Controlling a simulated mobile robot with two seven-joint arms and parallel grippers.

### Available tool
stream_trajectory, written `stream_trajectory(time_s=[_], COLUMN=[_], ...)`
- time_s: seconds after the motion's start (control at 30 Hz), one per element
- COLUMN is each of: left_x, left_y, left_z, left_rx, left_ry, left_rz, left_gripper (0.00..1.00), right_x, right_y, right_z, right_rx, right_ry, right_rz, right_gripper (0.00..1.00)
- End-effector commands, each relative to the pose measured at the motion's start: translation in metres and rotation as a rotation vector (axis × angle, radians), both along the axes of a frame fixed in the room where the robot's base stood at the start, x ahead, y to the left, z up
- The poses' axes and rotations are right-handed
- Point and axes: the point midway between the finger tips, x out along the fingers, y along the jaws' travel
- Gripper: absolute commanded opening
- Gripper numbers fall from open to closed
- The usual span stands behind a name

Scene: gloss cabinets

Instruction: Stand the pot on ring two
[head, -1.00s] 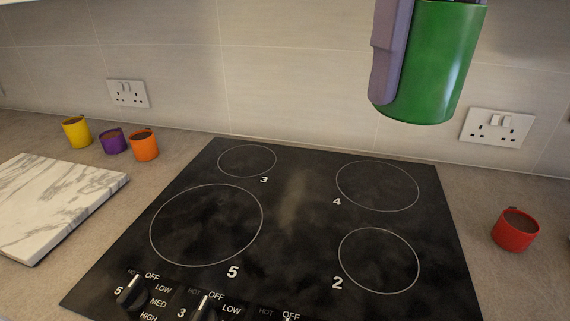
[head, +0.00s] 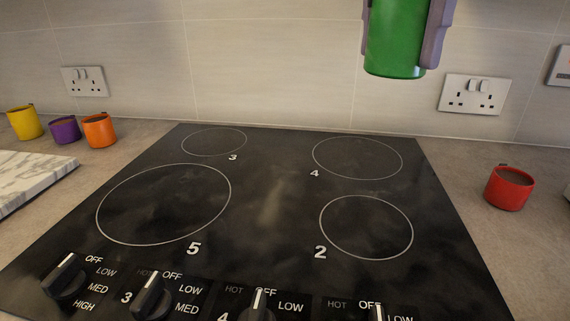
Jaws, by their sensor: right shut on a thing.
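The green pot (head: 396,32) hangs in the air at the top of the head view, its upper part cut off by the frame edge. My right gripper (head: 403,46) is shut on it, with purple-grey fingers on its left and right sides. Ring two (head: 366,228) is the bare white circle at the front right of the black hob, with the number 2 at its lower left. The pot appears above and behind it, clear of the hob. My left gripper is out of view.
The hob (head: 270,245) has other bare rings marked 3, 4 and 5, and knobs along its front. A red mug (head: 508,189) stands right of the hob. Yellow, purple and orange mugs (head: 99,131) and a marble board (head: 30,182) are at the left. Tiled wall behind.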

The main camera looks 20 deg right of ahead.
Motion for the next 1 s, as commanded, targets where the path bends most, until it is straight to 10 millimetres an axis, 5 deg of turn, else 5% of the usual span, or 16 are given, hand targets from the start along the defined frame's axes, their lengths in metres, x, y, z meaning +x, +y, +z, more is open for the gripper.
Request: stream_trajectory(time_s=[0.17, 0.6, 1.0], left_x=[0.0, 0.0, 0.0], left_y=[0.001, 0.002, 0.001], left_z=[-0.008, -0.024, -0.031], left_rx=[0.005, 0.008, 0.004], left_ry=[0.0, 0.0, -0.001], left_rz=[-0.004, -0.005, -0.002], left_gripper=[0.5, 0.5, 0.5], right_x=[0.001, 0.0, 0.0], right_y=[-0.003, -0.003, -0.003], right_z=[-0.016, -0.135, -0.187], right_rx=[0.0, 0.0, 0.0], right_ry=[0.003, 0.006, 0.004], right_rz=[0.065, 0.068, 0.067], right_gripper=[0.01, 0.01, 0.01])
